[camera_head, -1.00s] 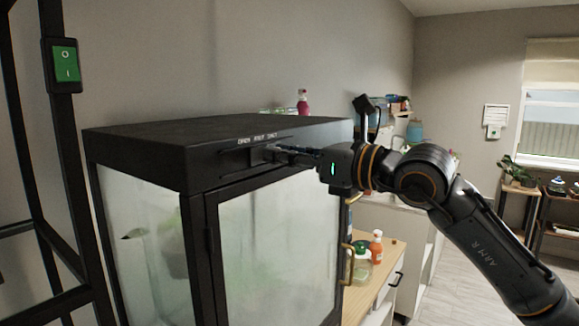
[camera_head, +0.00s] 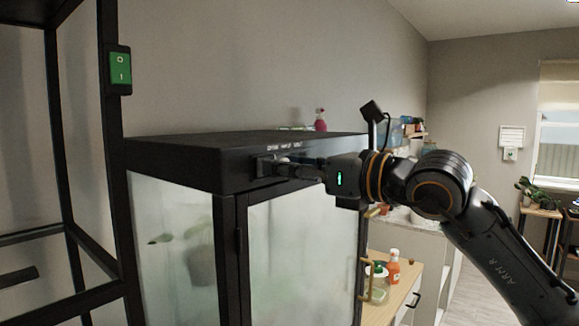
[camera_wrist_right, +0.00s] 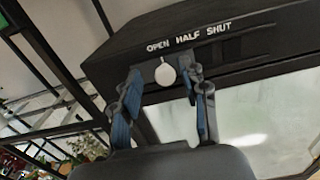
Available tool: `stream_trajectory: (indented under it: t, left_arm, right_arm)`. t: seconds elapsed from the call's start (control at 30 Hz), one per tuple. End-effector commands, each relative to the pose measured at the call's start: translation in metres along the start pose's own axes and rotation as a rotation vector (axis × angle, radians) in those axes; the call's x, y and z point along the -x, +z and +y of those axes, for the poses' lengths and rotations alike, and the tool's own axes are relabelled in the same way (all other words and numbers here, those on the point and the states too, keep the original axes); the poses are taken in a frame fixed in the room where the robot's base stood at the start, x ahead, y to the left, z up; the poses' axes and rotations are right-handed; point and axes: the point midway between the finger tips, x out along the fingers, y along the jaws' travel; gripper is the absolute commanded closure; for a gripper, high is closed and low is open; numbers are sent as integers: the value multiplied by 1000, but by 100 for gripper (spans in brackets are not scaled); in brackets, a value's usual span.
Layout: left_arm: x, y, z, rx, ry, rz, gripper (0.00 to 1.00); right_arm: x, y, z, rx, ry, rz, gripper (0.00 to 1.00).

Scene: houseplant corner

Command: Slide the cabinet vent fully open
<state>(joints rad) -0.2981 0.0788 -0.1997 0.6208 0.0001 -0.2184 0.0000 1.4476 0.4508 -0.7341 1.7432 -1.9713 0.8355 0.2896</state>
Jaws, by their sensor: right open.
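The black cabinet (camera_head: 185,157) has frosted glass panes and a vent slot along its upper front edge. The slot's white label (camera_wrist_right: 188,38) reads OPEN, HALF, SHUT. A pale round vent knob (camera_wrist_right: 165,73) sits under the word OPEN, near the slot's left end. My right gripper (camera_wrist_right: 163,88) is open, with one finger on each side of the knob; I cannot tell whether either finger touches it. In the head view the right gripper (camera_head: 274,168) reaches the cabinet front from the right, and its fingers hide the knob. My left gripper is out of view.
A black frame with a green switch (camera_head: 120,70) stands at the left. A pink bottle (camera_head: 320,120) shows behind the cabinet top. Brass handles (camera_head: 369,270) stick out from the cabinet's right side.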

Motion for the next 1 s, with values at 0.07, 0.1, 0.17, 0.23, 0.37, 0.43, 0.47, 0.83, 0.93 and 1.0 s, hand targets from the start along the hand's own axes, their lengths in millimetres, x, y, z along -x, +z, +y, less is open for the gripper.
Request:
stream_trajectory:
  t: [0.07, 0.1, 0.17, 0.23, 0.37, 0.43, 0.47, 0.83, 0.93, 1.0]
  left_arm:
    - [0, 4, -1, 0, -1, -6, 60]
    - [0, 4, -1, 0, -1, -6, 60]
    - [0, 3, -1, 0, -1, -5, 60]
    - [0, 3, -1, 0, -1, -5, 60]
    - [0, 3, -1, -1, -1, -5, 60]
    - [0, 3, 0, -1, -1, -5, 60]
    - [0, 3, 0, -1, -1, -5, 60]
    - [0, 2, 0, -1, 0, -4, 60]
    - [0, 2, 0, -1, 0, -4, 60]
    - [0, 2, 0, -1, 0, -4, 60]
  right_arm:
    - [4, 0, -1, 0, -1, -1, 56]
    - [7, 0, -1, 0, -2, -2, 56]
    - [15, 0, -2, 0, -3, -2, 56]
    - [28, 0, -2, 2, -4, -1, 56]
    - [56, 0, -1, 2, -4, -1, 56]
    - [72, 0, -1, 2, -4, 0, 56]
    - [78, 0, -1, 1, -3, 0, 56]
    - [119, 0, 2, 0, 1, 2, 56]
    - [120, 0, 2, 0, 2, 2, 56]
    - [119, 0, 2, 0, 2, 2, 56]
